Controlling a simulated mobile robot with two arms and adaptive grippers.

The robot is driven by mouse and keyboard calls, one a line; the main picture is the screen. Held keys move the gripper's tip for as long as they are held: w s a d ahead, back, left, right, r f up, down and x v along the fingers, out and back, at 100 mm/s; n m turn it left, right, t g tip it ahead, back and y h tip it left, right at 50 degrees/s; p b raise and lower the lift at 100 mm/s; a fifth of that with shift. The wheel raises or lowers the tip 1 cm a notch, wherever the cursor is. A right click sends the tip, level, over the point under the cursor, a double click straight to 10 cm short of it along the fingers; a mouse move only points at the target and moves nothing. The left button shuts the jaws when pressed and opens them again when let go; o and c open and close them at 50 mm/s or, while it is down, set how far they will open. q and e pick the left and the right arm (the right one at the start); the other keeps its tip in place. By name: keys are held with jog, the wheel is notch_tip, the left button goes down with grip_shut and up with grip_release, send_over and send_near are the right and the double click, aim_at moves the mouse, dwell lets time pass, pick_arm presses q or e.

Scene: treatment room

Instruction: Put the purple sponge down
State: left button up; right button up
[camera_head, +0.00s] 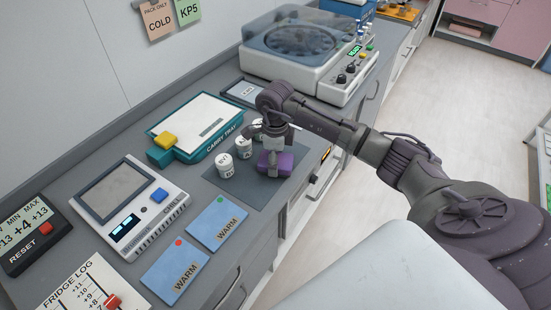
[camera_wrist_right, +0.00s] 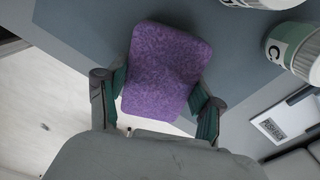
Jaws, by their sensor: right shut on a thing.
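The purple sponge (camera_head: 284,164) is in my right gripper (camera_head: 273,152), at the front edge of the grey counter, over a dark mat (camera_head: 245,191). In the right wrist view the sponge (camera_wrist_right: 167,68) sits between the two fingers of the gripper (camera_wrist_right: 158,100), which are shut on its sides. I cannot tell whether its underside touches the mat. My left gripper is not in view.
Several small white labelled jars (camera_head: 225,165) stand just left of the sponge. A teal carry tray (camera_head: 200,125) with a yellow block (camera_head: 165,140), blue WARM cards (camera_head: 218,222) and a chill device (camera_head: 130,207) lie further left. A centrifuge-like machine (camera_head: 310,55) stands behind.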

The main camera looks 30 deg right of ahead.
jog(key=shift+f, duration=0.35)
jog(key=shift+f, duration=0.1)
jog(key=shift+f+b, duration=0.15)
jog(key=shift+b, duration=0.15)
jog(key=o, duration=1)
jog(key=shift+r, duration=0.2)
